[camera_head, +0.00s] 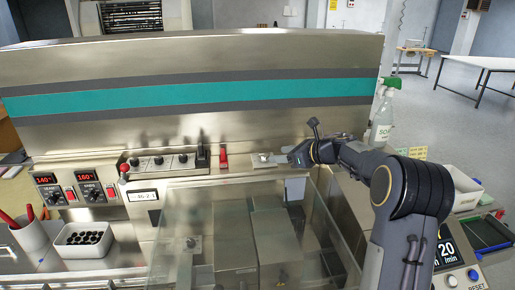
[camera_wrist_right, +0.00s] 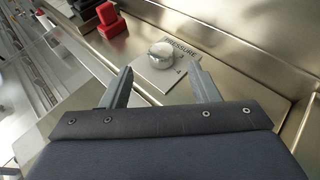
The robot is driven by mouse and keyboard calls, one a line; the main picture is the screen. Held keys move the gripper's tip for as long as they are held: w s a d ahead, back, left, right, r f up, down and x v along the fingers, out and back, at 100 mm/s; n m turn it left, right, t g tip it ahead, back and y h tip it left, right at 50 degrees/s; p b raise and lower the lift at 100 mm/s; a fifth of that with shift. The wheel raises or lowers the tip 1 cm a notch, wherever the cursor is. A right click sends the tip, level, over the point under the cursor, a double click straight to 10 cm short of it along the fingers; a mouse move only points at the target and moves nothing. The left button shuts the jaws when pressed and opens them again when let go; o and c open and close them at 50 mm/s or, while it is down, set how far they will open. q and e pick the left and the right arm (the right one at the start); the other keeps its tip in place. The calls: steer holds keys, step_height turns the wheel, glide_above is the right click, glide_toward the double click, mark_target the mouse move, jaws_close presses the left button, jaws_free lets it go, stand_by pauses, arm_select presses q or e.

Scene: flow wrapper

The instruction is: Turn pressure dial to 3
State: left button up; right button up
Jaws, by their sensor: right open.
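The pressure dial (camera_wrist_right: 162,54) is a round silver knob on a metal plate marked PRESSURE, seen in the right wrist view. A "4" shows on the plate's near side; the dial's exact setting cannot be read. In the head view the dial (camera_head: 264,157) sits on the machine's ledge, left of my right gripper (camera_head: 290,156). In the wrist view my right gripper (camera_wrist_right: 162,88) is open, its two fingers apart, pointing at the dial and just short of it. Nothing is between the fingers. My left gripper is not in view.
A red switch (camera_wrist_right: 110,18) stands beside the dial plate, with a black part further left. Below the ledge is a clear guard (camera_head: 180,225). A spray bottle (camera_head: 382,118) stands right, behind my right arm. Small knobs (camera_head: 158,160) line the ledge at left.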

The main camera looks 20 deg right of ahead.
mark_target(265, 154)
steer(key=p+x, duration=0.2)
steer(key=x, duration=0.5)
steer(key=shift+w+r, duration=0.1)
steer(key=shift+w+a+f+p, duration=0.2)
steer(key=shift+w+f+p, duration=0.05)
steer(key=shift+w+p, duration=0.1)
steer(key=c, duration=1)
